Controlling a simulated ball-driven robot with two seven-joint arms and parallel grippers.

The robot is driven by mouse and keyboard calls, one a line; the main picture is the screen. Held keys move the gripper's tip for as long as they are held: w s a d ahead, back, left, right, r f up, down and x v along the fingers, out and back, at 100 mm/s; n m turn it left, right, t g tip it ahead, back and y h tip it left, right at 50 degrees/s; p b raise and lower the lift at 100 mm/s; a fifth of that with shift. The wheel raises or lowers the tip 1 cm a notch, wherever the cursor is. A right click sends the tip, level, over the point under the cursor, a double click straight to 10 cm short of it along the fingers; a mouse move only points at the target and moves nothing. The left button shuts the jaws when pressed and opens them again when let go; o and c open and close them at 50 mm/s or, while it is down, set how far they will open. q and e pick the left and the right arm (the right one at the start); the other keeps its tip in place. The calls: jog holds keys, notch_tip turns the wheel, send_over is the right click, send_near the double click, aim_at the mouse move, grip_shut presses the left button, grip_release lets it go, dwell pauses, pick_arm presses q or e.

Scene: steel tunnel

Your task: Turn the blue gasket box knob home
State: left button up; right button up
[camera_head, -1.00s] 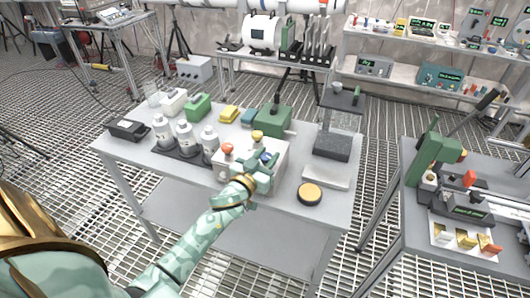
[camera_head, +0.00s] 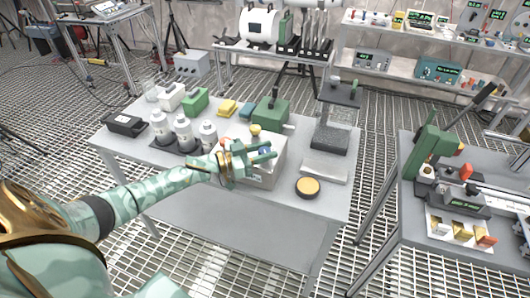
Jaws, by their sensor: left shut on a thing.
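The pale grey gasket box (camera_head: 262,181) sits on the near part of the middle table, with coloured knobs on its top. The blue knob (camera_head: 265,152) shows as a small blue patch between the fingers of my left gripper (camera_head: 266,152). That gripper reaches in from the left, low over the box top, and is shut on the blue knob; the fingers hide most of it. The yellow knob (camera_head: 256,130) stands just behind the fingers. The orange-red knob (camera_head: 226,143) is partly hidden by my wrist. My right gripper is not in view.
White bottles (camera_head: 183,132) stand left of the box, close to my forearm. A green box (camera_head: 270,111) is behind it. A round yellow-topped disc (camera_head: 308,187) and a grey stand (camera_head: 331,135) are to the right. The table's front edge is clear.

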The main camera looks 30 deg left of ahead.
pick_arm(q)
jog(key=shift+r, duration=0.1)
dwell(0.4)
jog(key=o, duration=1)
jog(key=shift+c, duration=0.2)
jog(key=p+v, duration=0.1)
jog(key=v, duration=1.5)
jog(key=shift+a+p, duration=0.3)
jog(key=shift+p, duration=0.1)
